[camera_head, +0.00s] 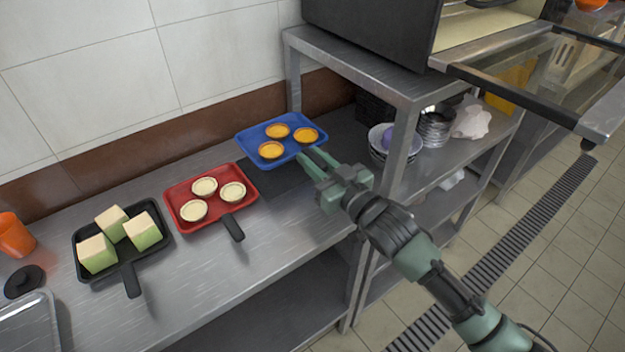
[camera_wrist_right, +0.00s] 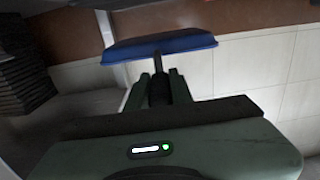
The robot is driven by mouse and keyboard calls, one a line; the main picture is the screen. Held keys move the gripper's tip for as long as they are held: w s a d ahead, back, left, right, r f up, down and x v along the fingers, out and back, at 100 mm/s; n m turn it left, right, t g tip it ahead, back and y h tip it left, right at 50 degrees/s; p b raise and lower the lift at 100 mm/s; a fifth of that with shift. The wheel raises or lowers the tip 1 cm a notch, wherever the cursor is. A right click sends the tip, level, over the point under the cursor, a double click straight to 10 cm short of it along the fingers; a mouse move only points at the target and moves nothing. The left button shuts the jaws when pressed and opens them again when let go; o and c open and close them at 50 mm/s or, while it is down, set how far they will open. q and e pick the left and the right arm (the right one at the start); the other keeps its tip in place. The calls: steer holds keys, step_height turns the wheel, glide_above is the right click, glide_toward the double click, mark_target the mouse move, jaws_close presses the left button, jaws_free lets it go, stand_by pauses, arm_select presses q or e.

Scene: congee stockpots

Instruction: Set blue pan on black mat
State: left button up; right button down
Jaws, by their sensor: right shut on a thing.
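The blue pan (camera_head: 290,145) holds three orange-yellow tarts. It is at the back of the steel counter, over the far part of the black mat (camera_head: 272,179). My right gripper (camera_head: 313,163) is shut on the pan's handle, at the pan's near right side. The wrist view shows the blue pan (camera_wrist_right: 160,46) edge-on just beyond the fingers (camera_wrist_right: 159,86). The near part of the mat shows bare; the rest is hidden by the pan and gripper. I cannot tell whether the pan touches the mat. My left gripper is out of view.
A red pan (camera_head: 222,209) with pale tarts sits left of the mat. A black pan (camera_head: 116,262) with green-and-cream blocks is further left, near an orange cup (camera_head: 14,236). A steel shelf (camera_head: 405,112) with bowls stands close on the right. A tiled wall is behind.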

steer(key=shift+f, duration=1.3)
step_height(320, 180, down, 3)
steer(key=shift+f, duration=0.2)
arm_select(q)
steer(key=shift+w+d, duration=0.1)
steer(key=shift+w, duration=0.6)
arm_select(e)
steer(key=shift+f, duration=0.1)
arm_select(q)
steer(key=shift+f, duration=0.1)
arm_select(e)
steer(key=c, duration=1.7)
jaws_free()
steer(key=shift+f, duration=0.25)
steer(key=o, duration=0.4)
steer(key=shift+o, duration=0.2)
